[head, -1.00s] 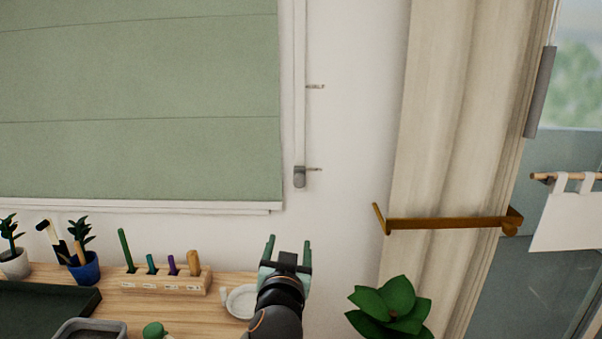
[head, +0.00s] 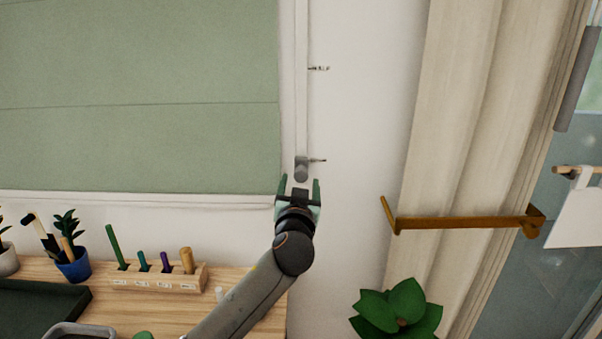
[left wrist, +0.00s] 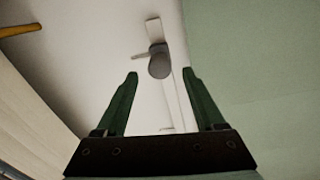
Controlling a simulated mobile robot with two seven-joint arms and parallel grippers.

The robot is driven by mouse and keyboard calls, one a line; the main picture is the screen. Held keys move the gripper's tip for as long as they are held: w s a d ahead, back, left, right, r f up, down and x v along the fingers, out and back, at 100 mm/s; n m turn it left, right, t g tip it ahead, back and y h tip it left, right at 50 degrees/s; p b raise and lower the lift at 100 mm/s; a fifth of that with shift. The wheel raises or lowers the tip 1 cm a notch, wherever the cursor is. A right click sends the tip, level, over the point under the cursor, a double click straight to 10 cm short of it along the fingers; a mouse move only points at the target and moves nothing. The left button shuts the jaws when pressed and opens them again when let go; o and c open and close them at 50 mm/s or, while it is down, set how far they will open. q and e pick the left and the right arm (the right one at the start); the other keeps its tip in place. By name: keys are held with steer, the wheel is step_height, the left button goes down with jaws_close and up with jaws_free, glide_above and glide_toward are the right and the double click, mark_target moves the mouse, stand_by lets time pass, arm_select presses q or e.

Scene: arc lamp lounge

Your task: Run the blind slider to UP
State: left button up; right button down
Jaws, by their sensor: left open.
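The blind slider (head: 301,169) is a small grey knob at the lower part of a white vertical track (head: 301,90) beside the green blind (head: 140,95). A small mark sticks out to its right, and another mark (head: 318,69) sits higher on the wall. My left gripper (head: 299,183) is open and empty, just below the knob, fingers pointing up. In the left wrist view the knob (left wrist: 159,66) shows beyond and between the two green fingertips (left wrist: 162,76), apart from them. The lettering at the marks is too small to read. My right gripper is not in view.
A wooden desk (head: 240,285) with a pen block (head: 160,277), potted plants and a dark tray (head: 45,305) lies below left. A brass bar (head: 460,222) juts in front of the curtain (head: 450,120) at right. A leafy plant (head: 398,310) stands lower right.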

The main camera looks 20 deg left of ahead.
mark_target(301, 177)
arm_select(q)
steer(key=shift+x, duration=2.25)
jaws_close()
